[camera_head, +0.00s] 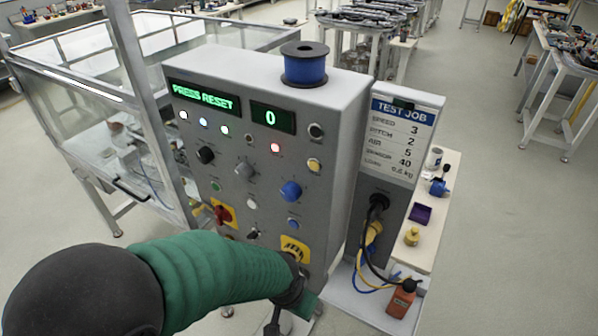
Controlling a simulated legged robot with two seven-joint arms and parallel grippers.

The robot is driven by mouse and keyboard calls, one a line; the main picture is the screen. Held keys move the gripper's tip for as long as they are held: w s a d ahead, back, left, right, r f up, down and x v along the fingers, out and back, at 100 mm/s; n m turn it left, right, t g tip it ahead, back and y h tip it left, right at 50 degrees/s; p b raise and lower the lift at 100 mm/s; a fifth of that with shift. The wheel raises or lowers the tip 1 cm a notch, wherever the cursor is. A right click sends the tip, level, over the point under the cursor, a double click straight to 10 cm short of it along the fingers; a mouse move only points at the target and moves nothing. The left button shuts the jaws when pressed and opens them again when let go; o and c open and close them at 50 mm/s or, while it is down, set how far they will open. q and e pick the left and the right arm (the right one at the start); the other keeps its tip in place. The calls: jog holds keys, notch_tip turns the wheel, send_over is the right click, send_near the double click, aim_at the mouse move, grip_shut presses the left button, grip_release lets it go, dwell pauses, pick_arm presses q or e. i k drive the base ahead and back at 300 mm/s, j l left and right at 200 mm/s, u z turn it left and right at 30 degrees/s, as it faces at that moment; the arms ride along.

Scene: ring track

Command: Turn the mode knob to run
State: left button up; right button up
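The grey control cabinet (330,125) stands ahead, with several knobs on its front. These are a black knob (205,155), a grey knob (244,170), a blue knob (291,191), a red rotary switch (222,214) on a yellow plate, and a small selector (252,233). I cannot read which is the mode knob. The green display (203,97) reads "PRESS RESET". My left arm comes in from the left in a green sleeve. Its gripper (291,308) is low by the cabinet's lower right front, below a yellow plate (295,247). Its fingers are mostly hidden. My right gripper is not in view.
A blue spool (305,66) stands on the cabinet. A narrow shelf (433,225) holds small items. A clear-walled enclosure (110,140) stands left. The floor at right is open.

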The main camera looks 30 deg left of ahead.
aim_at(204, 155)
jog(key=u, duration=1.65)
